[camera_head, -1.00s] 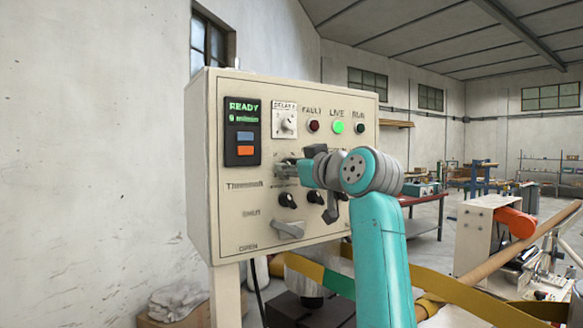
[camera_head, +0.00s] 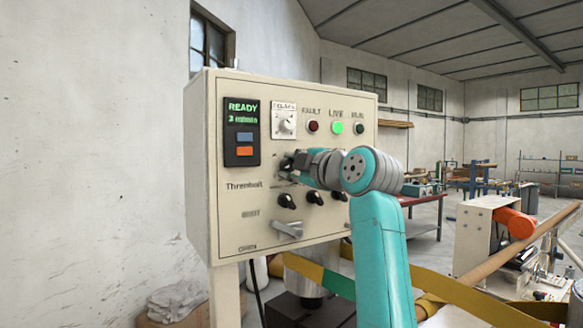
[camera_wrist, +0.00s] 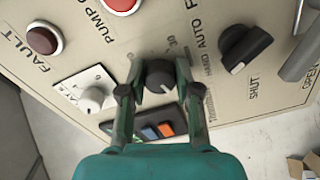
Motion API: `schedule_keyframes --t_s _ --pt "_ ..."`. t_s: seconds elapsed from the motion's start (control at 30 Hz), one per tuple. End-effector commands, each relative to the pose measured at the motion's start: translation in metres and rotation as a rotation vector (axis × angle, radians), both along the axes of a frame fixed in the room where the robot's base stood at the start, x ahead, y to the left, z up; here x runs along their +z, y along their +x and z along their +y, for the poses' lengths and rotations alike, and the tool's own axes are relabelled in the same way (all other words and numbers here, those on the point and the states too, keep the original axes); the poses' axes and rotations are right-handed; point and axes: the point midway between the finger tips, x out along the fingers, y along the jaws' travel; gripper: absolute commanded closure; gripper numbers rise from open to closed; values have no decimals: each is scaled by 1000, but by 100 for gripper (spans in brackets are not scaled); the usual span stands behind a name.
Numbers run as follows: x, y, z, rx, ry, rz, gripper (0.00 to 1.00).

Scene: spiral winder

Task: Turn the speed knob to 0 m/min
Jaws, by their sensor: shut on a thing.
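The black speed knob (camera_wrist: 160,76) sits on the cream panel beside a printed scale, on which a 30 seems to show. In the wrist view my gripper (camera_wrist: 156,88) has one finger on each side of this knob and is shut on it. In the head view my gripper (camera_head: 287,165) is at the panel, right of and below the display, and hides most of the knob. The dark display (camera_head: 242,119) shows READY in green and a smaller line that seems to read 3 m/min. The knob's pointer is hard to read.
A white dial (camera_head: 284,123) sits above my gripper, with the red, lit green and dark green lamps to its right. Several black selector knobs (camera_head: 287,201) and a grey lever (camera_head: 288,229) are below. A yellow-green band (camera_head: 320,275) runs behind my arm.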

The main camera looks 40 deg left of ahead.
Motion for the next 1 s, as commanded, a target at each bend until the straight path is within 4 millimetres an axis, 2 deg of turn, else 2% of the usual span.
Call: schedule_keyframes --t_s 0.5,1.0 --pt "-1 1 0 0 -152 -357 100" --pt "-1 1 0 0 -193 -456 100"
